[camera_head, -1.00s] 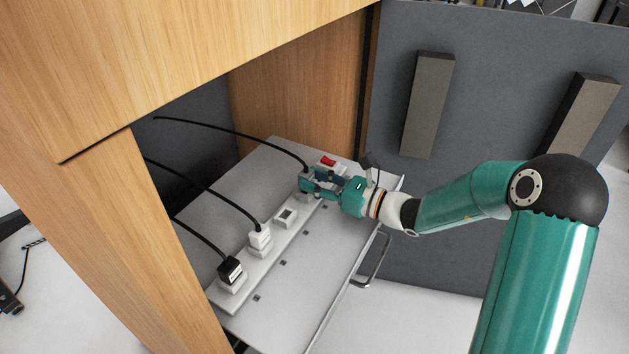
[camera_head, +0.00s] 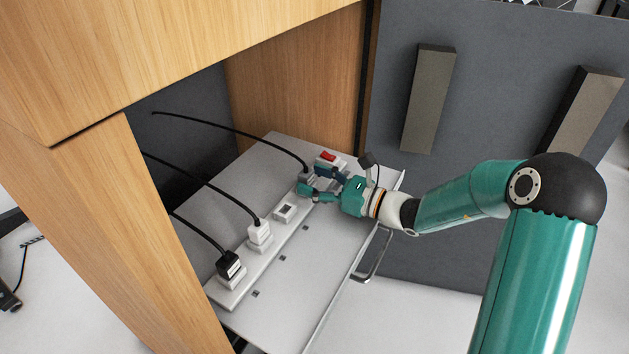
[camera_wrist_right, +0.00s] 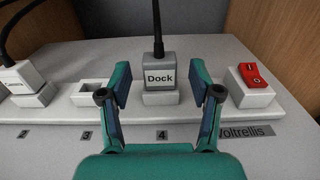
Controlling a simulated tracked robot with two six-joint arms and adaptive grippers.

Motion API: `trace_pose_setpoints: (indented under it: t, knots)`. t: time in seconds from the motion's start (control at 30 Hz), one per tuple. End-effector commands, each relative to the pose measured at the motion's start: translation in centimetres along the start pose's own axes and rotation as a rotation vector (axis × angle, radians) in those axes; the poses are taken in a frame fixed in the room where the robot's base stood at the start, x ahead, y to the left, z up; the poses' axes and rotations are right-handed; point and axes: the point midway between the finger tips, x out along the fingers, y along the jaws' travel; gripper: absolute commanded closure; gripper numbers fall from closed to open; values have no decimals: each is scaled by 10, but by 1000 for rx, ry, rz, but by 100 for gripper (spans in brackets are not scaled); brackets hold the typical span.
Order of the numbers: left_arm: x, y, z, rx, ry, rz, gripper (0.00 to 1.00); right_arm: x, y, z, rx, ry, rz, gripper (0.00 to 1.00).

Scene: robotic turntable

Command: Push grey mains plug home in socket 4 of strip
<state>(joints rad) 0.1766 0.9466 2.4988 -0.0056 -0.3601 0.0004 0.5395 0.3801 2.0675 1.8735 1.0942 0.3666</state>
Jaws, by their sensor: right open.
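The grey mains plug (camera_wrist_right: 160,75), labelled "Dock", stands upright on socket 4 (camera_wrist_right: 161,98) of the light strip (camera_head: 262,262), its black cord rising from the top. I cannot tell whether a gap is left beneath it. In the head view the plug (camera_head: 305,178) is partly hidden by my right gripper (camera_head: 314,181). My right gripper (camera_wrist_right: 160,84) is open, with one finger on each side of the plug. In the right wrist view both fingers are apart from it. My left gripper is not in view.
A red switch (camera_wrist_right: 250,76) sits right of socket 4. Socket 3 (camera_wrist_right: 92,90) is empty. A white plug (camera_head: 259,231) and a black plug (camera_head: 229,265) stand farther along the strip. Wooden panels (camera_head: 85,190) enclose the left side. The shelf's front is clear.

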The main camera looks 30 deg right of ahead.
Motion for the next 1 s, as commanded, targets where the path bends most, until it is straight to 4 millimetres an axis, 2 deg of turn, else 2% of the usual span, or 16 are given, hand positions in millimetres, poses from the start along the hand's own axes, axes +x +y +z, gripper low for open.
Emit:
trace_pose_setpoints:
  t: [0.13, 0.27, 0.5, 0.7, 1.0]
  knots:
    - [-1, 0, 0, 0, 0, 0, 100, 0, 0, 4, -1, -1, 0, 36]
    - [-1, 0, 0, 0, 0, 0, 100, 0, 0, 18, -4, -3, 1, 36]
    - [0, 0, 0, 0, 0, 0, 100, -1, 1, 61, -7, -3, 1, 36]
    - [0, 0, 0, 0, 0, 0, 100, -1, 1, 90, -3, -1, 1, 36]
    - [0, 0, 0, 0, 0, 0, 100, -1, 0, 99, 0, 0, 0, 36]
